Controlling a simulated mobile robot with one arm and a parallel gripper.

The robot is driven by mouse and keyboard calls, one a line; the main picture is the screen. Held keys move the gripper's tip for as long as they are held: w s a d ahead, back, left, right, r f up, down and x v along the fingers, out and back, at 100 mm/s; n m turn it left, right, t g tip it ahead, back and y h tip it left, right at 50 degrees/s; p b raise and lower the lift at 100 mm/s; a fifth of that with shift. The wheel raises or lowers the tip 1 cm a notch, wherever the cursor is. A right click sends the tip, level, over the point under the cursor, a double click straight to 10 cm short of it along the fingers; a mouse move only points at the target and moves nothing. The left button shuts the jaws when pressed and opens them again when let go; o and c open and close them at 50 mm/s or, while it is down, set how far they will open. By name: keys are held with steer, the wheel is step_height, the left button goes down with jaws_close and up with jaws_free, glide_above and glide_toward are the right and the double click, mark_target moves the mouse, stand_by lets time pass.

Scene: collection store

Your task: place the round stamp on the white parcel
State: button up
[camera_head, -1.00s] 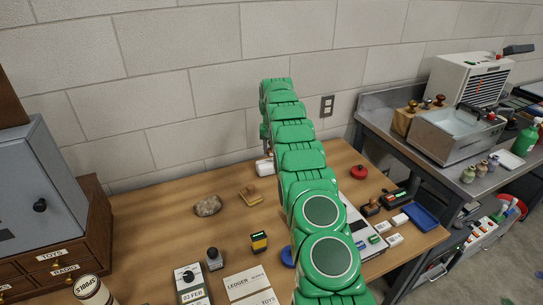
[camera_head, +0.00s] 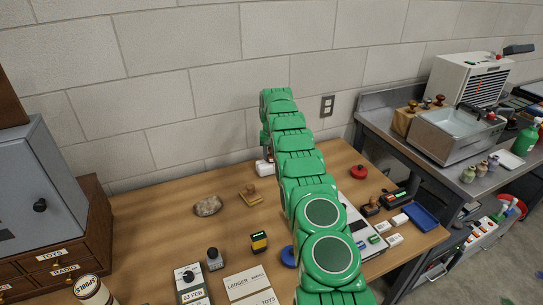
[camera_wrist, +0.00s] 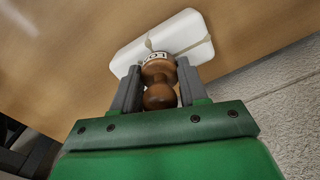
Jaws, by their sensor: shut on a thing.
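The round stamp (camera_wrist: 158,70) has a brown wooden knob handle and a pale label on its head. My gripper (camera_wrist: 159,84) is shut on it, with one grey finger on each side of the handle. The white parcel (camera_wrist: 186,27), tied with string, lies beyond the stamp head in the wrist view, and the head overlaps its near edge. I cannot tell whether the two touch. In the head view the parcel (camera_head: 263,168) lies on the table near the wall, just below my gripper, which is mostly hidden by my green arm.
On the wooden table (camera_head: 150,235), a stone (camera_head: 208,206) and a wooden-handled stamp (camera_head: 250,195) lie left of my arm. A red round object (camera_head: 359,172) and a blue tray (camera_head: 421,216) are at right. The wall stands close behind the parcel.

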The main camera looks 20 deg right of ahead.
steer(key=shift+f, duration=0.25)
steer(key=o, duration=1)
steer(key=shift+f, duration=0.1)
steer(key=shift+o, duration=0.2)
